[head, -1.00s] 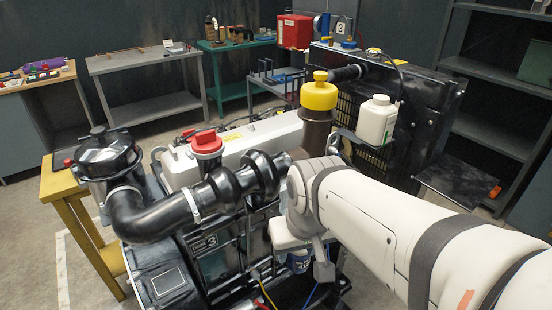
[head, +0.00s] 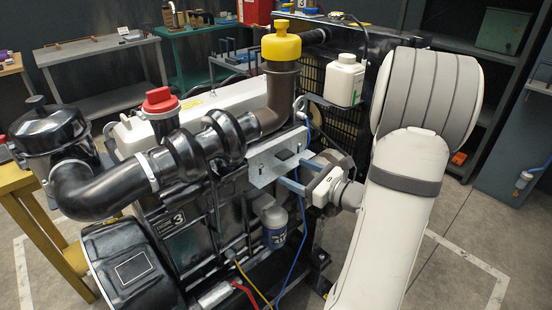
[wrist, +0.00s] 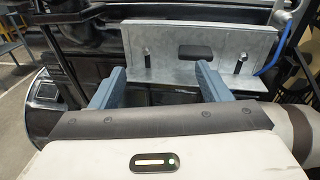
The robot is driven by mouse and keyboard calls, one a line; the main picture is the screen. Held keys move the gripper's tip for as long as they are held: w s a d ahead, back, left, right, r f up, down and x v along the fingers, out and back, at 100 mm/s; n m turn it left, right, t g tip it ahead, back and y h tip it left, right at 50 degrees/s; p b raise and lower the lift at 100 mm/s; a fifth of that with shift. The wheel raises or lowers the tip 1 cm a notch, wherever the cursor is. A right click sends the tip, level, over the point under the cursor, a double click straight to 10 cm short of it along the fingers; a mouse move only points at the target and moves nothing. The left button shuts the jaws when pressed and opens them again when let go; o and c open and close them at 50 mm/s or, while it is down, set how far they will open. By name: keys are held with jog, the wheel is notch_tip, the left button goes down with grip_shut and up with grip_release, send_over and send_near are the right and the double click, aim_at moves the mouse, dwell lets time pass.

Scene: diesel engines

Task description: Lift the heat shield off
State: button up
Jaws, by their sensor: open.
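The heat shield, a bare grey metal plate (head: 272,160), sits on the side of the engine below the black intake pipe. My gripper (head: 287,176) is at the shield's right end in the head view. In the wrist view my gripper (wrist: 160,72) has its two blue-grey fingers wide apart, with nothing between them. The fingertips overlap the lower lip; I cannot tell whether they touch it.
The black intake pipe (head: 100,190) and brown elbow with yellow cap (head: 281,46) stand close above the shield. A blue cable (wrist: 280,48) runs by the shield's right end.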

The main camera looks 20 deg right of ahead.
aim_at(289, 157)
jog(key=w, duration=0.2)
jog(key=w+d+m+t+h, duration=0.1)
jog(key=w, duration=0.2)
jog(key=w+m+h+p, duration=0.1)
jog(key=w, duration=0.1)
jog(key=shift+w+d+f+t, duration=0.25)
jog(key=shift+w+f+t, duration=0.05)
jog(key=shift+w+f, duration=0.05)
jog(key=shift+c, duration=0.2)
grip_shut()
dwell(0.4)
